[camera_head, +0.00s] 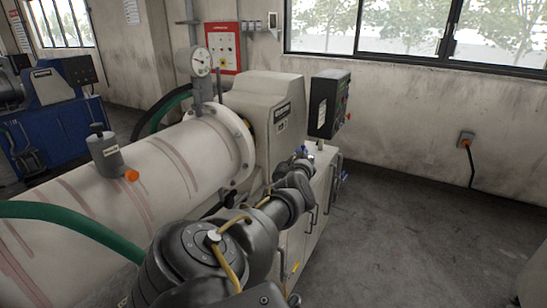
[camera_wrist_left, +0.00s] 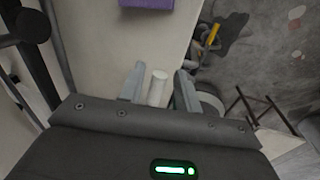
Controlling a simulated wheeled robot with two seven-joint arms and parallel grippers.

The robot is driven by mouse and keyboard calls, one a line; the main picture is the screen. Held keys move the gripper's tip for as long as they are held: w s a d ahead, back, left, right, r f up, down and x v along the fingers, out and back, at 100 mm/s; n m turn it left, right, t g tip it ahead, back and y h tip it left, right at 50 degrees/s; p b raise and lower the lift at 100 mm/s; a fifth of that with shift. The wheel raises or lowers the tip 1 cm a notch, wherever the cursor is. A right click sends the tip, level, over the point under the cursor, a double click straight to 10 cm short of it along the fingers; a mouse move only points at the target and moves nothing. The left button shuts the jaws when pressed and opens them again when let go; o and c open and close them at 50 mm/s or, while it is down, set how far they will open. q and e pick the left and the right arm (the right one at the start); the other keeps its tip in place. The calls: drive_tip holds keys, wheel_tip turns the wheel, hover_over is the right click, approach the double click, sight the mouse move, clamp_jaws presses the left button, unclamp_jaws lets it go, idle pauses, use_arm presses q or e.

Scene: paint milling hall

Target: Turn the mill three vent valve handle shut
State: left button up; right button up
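Mill three's vent valve handle cannot be identified for certain. In the left wrist view, a pale upright cylinder (camera_wrist_left: 157,88) stands between the fingers of my left gripper (camera_wrist_left: 158,86). The fingers are apart, with a narrow gap on each side of the cylinder, so it does not look clamped. In the head view my arm reaches over the cabinet at the mill's end, and its fingers cannot be made out. My right gripper is not in view.
The mill's pale barrel (camera_head: 175,170) lies on the left, with a gauge (camera_head: 201,62) and a green hose (camera_head: 75,220). A dark control box (camera_head: 329,104) stands behind my arm. A purple block (camera_wrist_left: 147,3) shows in the wrist view. The floor (camera_head: 430,220) at right is clear.

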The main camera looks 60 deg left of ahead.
use_arm(q)
drive_tip(key=r, duration=0.2)
drive_tip(key=shift+w+r, duration=0.2)
drive_tip(key=shift+r, duration=0.15)
wheel_tip(320, 180, up, 8)
drive_tip(key=w+d+p, duration=0.1)
drive_tip(key=p, duration=0.6)
drive_tip(key=shift+d+f, duration=0.25)
